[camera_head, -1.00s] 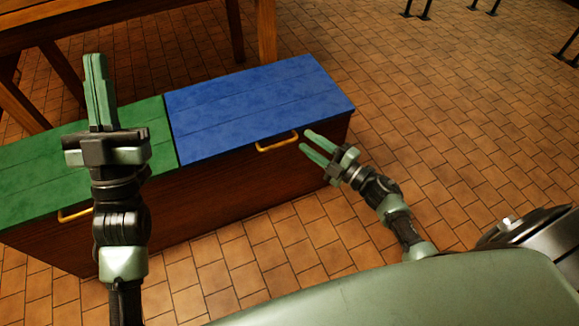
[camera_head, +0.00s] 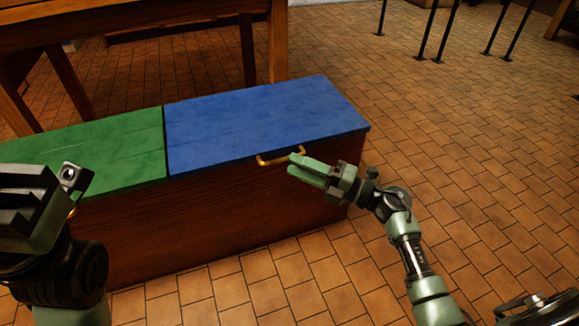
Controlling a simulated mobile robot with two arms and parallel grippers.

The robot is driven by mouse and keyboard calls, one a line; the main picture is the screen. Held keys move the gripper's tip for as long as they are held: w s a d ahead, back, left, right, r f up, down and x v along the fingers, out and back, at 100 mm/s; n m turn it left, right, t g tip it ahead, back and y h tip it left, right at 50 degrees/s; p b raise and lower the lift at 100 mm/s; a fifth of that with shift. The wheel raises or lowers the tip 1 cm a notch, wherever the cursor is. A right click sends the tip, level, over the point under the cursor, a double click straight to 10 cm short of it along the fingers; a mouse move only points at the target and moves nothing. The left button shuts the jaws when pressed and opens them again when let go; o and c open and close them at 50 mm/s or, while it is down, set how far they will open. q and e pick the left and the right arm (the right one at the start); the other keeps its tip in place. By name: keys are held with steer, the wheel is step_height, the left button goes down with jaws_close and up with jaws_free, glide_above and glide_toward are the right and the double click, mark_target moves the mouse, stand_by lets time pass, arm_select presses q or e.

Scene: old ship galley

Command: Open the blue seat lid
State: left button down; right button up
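The blue seat lid (camera_head: 262,120) lies flat and closed on the right part of a wooden bench box. Its yellow handle (camera_head: 268,161) is at the front edge. My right gripper (camera_head: 291,164) is at the handle's right end, with its two green fingers pointing left and a small gap between them. The fingertips overlap the handle in the picture; I cannot tell whether they touch it. My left gripper (camera_head: 30,192) is large and close at the left edge, over the green lid's front; its finger opening cannot be made out.
A green seat lid (camera_head: 110,150) lies closed beside the blue one, its handle mostly hidden by my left gripper. The wooden box front (camera_head: 230,220) drops to the tiled floor. A wooden table (camera_head: 130,20) stands behind the bench. Floor to the right is open, with thin black legs farther back.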

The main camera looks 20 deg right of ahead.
steer(key=shift+b+x, duration=0.3)
steer(key=shift+x, duration=1.15)
jaws_close()
stand_by(0.3)
